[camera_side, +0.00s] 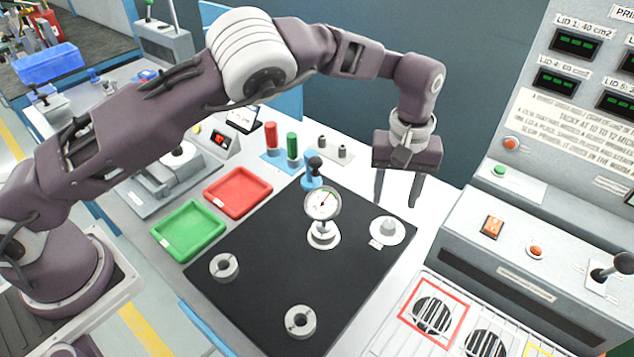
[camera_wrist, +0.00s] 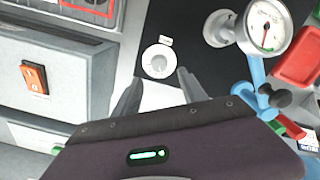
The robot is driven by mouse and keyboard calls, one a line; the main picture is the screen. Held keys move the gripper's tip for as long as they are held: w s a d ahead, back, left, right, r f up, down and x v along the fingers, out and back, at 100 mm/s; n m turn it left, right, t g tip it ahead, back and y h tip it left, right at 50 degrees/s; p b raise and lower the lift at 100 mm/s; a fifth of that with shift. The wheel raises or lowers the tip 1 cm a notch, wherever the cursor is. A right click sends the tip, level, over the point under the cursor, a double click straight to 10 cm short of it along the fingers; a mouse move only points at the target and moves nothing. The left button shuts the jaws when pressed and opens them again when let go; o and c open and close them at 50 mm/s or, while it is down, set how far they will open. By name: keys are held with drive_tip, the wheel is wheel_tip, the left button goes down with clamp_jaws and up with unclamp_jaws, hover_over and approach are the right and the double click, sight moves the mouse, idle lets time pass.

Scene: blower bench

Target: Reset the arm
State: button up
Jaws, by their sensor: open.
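My gripper (camera_side: 398,188) is open and empty. It hangs pointing down above the back right corner of the black mat (camera_side: 270,272), near the machine with the orange switch. In the wrist view its two fingers (camera_wrist: 158,92) are spread apart with nothing between them. A white round lid with a knob (camera_side: 387,230) lies at the mat's right corner; it shows just beyond the fingertips in the wrist view (camera_wrist: 158,62). A dial gauge on a round white base (camera_side: 322,205) stands on the mat to the left of the lid.
Two slotted grey rings (camera_side: 224,267) (camera_side: 300,321) lie on the mat. A green tray (camera_side: 188,230) and a red tray (camera_side: 238,192) sit to its left. A blue stand with a black knob (camera_side: 312,176) is behind the gauge. A grey machine (camera_side: 530,255) bounds the right side.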

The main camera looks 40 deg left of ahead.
drive_tip(key=s+a+r+m+t+h, duration=0.1)
drive_tip(key=s+a+r, duration=0.4)
drive_tip(key=r, duration=0.5)
drive_tip(key=s+a+r+t+h, duration=0.1)
drive_tip(key=s+a+r, duration=0.2)
drive_tip(key=a+r, duration=0.65)
drive_tip(key=s+a+r+m+t, duration=0.1)
drive_tip(key=s+a+r, duration=0.15)
drive_tip(key=s, duration=0.35)
drive_tip(key=s+a+r+m, duration=0.1)
drive_tip(key=s+r, duration=0.3)
drive_tip(key=s, duration=0.2)
drive_tip(key=s+a+f+m+t+y, duration=0.1)
drive_tip(key=s+f, duration=0.1)
drive_tip(key=s, duration=0.4)
drive_tip(key=s+a+f+m+t+y, duration=0.1)
drive_tip(key=s+a+f+m, duration=0.1)
drive_tip(key=s, duration=0.5)
drive_tip(key=shift+s+a+f+t, duration=0.25)
drive_tip(key=shift+a+t, duration=0.05)
